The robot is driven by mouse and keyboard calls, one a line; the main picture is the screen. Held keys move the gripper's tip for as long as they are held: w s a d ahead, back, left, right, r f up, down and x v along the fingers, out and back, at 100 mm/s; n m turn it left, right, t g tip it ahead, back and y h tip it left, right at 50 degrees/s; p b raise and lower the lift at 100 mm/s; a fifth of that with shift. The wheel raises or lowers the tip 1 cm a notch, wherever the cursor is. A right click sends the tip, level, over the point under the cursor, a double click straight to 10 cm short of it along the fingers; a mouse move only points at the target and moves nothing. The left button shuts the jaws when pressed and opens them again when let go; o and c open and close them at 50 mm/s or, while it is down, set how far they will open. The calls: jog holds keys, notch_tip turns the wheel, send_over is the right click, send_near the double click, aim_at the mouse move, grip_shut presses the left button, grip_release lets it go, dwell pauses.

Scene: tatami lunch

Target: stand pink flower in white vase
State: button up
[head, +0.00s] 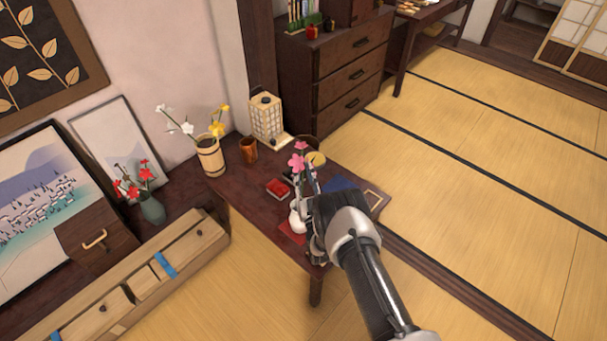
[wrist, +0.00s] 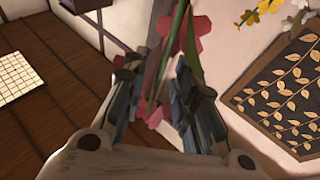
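The pink flower (head: 298,162) stands up beside my gripper (head: 312,182), over the near side of the low dark table. In the wrist view its green stem (wrist: 187,48) and some pink-red petals show between and beyond the fingers of my gripper (wrist: 160,68).
A wooden cup (head: 248,150), a lantern (head: 266,117) and a banded pot (head: 210,157) of white and yellow flowers stand at the table's back left. A red box (head: 278,188) lies near the vase. A green vase (head: 152,209) with red flowers stands farther left. Tatami at right is clear.

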dwell(0.3)
jog(key=v, duration=0.7)
jog(key=shift+s+d+f, duration=0.1)
jog(key=shift+s, duration=0.2)
dwell(0.5)
